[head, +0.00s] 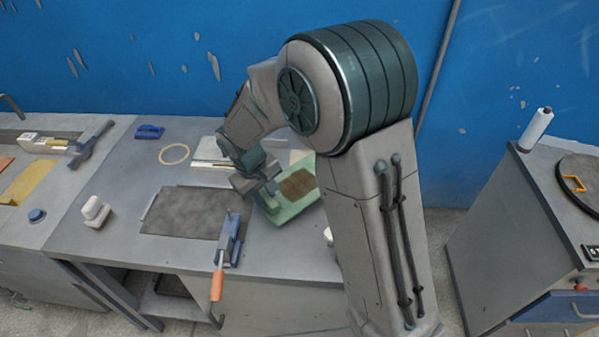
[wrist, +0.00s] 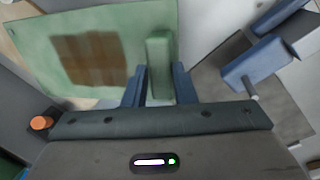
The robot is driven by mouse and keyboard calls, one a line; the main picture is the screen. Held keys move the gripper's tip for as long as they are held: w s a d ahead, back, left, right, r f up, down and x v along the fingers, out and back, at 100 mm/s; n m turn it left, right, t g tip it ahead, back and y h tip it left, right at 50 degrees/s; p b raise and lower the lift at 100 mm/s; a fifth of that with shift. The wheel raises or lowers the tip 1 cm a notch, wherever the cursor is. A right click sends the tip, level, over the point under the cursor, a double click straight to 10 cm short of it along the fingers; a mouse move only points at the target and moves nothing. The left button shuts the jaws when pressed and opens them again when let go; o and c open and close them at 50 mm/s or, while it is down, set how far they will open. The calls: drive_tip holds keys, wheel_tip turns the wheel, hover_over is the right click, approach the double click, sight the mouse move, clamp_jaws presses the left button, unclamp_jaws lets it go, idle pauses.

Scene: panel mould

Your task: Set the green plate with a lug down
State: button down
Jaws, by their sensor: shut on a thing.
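The green plate (head: 290,214) is at the right part of the bench top in the head view, partly behind my gripper and arm. It has a brown rectangular patch on its face. In the wrist view the plate (wrist: 40,45) fills the upper left, with its upright green lug (wrist: 160,60) along its right side. My gripper (wrist: 159,82) is shut on the lug, one blue finger on each side. My gripper also shows in the head view (head: 268,188) above the plate's left part. I cannot tell whether the plate touches the bench beneath.
A dark grey mat (head: 185,212) lies left of the plate. A blue clamp with an orange handle (head: 217,276) sits at the bench's front edge. Pale boards (head: 208,153) lie behind. A cabinet (head: 510,230) is at right.

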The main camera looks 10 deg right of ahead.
sight(299, 177)
drive_tip(key=shift+w+d+f+p, duration=0.15)
drive_tip(key=shift+w+f, duration=0.05)
drive_tip(key=shift+f, duration=0.35)
drive_tip(key=shift+w+d+f+p, duration=0.15)
drive_tip(key=shift+f, duration=0.4)
drive_tip(key=w+d+p, duration=0.2)
drive_tip(key=w+d, duration=0.4)
drive_tip(key=d, duration=0.1)
drive_tip(key=shift+w+p, duration=0.15)
drive_tip(key=shift+p, duration=0.25)
drive_tip(key=shift+w+d+f+p, duration=0.2)
drive_tip(key=shift+w+d+p, duration=0.2)
drive_tip(key=shift+w+d, duration=0.1)
drive_tip(key=shift+w+d+f+p, duration=0.2)
drive_tip(key=shift+w+d+p, duration=0.15)
drive_tip(key=shift+w+d, duration=0.15)
drive_tip(key=shift+s+f, duration=0.15)
drive_tip(key=shift+f, duration=0.1)
drive_tip(key=c, duration=1.1)
unclamp_jaws()
drive_tip(key=shift+a+f, duration=0.15)
drive_tip(key=shift+c, duration=0.2)
drive_tip(key=shift+r, duration=0.2)
